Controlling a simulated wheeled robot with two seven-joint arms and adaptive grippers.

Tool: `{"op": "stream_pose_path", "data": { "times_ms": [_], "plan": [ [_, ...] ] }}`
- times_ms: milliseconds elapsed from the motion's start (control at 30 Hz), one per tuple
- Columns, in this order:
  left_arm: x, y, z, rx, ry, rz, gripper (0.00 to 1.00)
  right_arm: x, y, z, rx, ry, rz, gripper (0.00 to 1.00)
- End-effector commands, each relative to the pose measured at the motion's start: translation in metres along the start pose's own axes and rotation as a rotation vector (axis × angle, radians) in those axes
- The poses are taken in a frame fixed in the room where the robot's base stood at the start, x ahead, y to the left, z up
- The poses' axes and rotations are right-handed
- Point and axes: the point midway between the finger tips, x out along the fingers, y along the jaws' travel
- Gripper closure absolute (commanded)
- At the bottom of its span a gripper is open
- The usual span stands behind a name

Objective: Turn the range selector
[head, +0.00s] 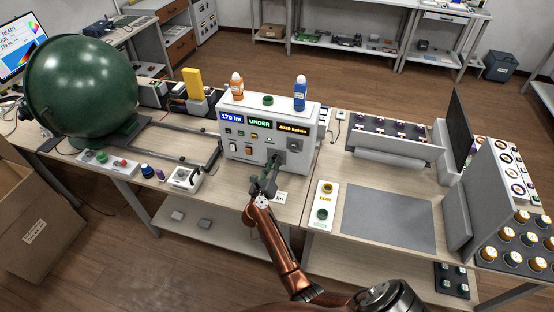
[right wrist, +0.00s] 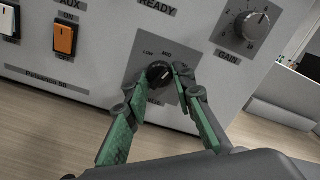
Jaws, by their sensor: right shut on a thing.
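The range selector (right wrist: 157,72) is a small dark round knob with a light pointer mark, on a grey plate low on the white instrument panel (head: 240,150). LOW and MID labels show above it, and the lettering below is partly hidden. The pointer seems to lean up and right, roughly toward MID. My right gripper (right wrist: 160,78) has its green fingers on both sides of the knob and is shut on it. In the head view my right gripper (head: 272,168) reaches the panel's lower front and hides the knob. My left gripper is not in view.
The GAIN knob (right wrist: 250,24) is up and right of the selector, and an orange AUX switch (right wrist: 65,39) is up and left. A green sphere (head: 82,75) is at left. A grey mat (head: 390,218) lies clear at right.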

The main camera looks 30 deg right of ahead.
Motion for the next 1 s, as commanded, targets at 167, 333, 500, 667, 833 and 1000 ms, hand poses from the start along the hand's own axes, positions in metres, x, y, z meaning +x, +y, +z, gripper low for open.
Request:
{"op": "stream_pose_path", "data": {
  "times_ms": [167,333,500,667,833,1000],
  "plan": [
    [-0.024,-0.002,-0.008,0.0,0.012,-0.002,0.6,-0.002,0.0,0.005,-0.138,-0.001,0.005,1.0],
    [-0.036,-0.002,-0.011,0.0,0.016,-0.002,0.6,-0.001,0.001,0.004,-0.244,-0.001,0.005,1.0],
    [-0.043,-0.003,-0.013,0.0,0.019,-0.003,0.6,-0.001,0.001,0.002,-0.314,-0.002,0.005,1.0],
    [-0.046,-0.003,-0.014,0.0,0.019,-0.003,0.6,-0.001,0.002,0.001,-0.348,-0.002,0.005,1.0],
    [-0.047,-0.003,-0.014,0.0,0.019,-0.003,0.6,-0.001,0.003,0.001,-0.362,-0.002,0.005,1.0],
    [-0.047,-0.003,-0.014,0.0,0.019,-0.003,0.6,-0.002,0.003,0.0,-0.362,-0.002,0.005,1.0]
  ]
}}
